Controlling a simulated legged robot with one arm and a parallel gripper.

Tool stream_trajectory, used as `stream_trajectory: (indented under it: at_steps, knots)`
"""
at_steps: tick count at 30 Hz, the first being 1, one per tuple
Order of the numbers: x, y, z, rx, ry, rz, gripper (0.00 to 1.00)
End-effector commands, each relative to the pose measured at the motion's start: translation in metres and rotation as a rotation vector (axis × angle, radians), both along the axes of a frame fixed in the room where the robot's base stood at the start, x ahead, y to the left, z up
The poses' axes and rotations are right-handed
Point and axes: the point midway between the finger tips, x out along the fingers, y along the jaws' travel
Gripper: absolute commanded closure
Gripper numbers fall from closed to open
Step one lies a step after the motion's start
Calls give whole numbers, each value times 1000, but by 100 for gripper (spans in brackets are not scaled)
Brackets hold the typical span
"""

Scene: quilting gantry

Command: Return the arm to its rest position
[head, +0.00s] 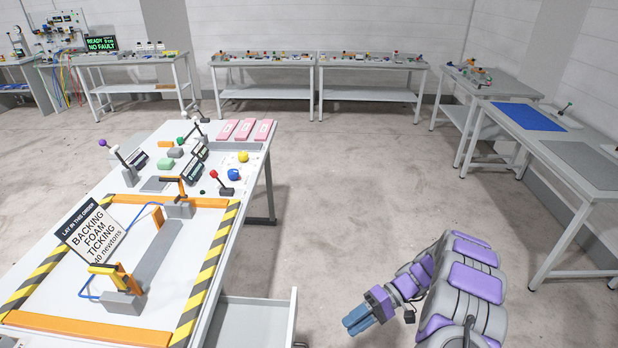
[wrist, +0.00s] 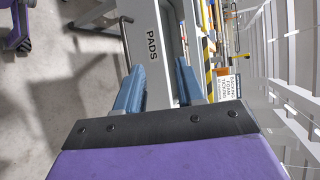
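My arm (head: 440,285), grey with purple panels, is folded at the lower right of the head view, over bare floor. My gripper (head: 358,320) has blue fingers and points left toward the table. In the wrist view the fingers of my gripper (wrist: 160,72) stand apart with nothing between them. Beyond them is a pale drawer front marked PADS (wrist: 158,35). My gripper is clear of the table and touches nothing that I can see.
The work table (head: 262,165) stands at left, with a striped frame (head: 208,270), a sign (head: 92,232) and small parts. An open drawer (head: 250,325) juts from its near side, left of my gripper. Side benches (head: 590,168) stand at right. The floor (head: 345,190) between is clear.

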Motion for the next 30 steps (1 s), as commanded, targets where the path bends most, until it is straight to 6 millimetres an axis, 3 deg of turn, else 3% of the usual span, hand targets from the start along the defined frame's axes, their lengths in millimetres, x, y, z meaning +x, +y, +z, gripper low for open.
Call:
stream_trajectory:
  at_steps: [6,15,30]
  knots:
    - [-16,19,57,-121,4,59,62]
    - [-54,35,121,-312,-7,112,62]
    - [-143,38,195,-663,-68,117,62]
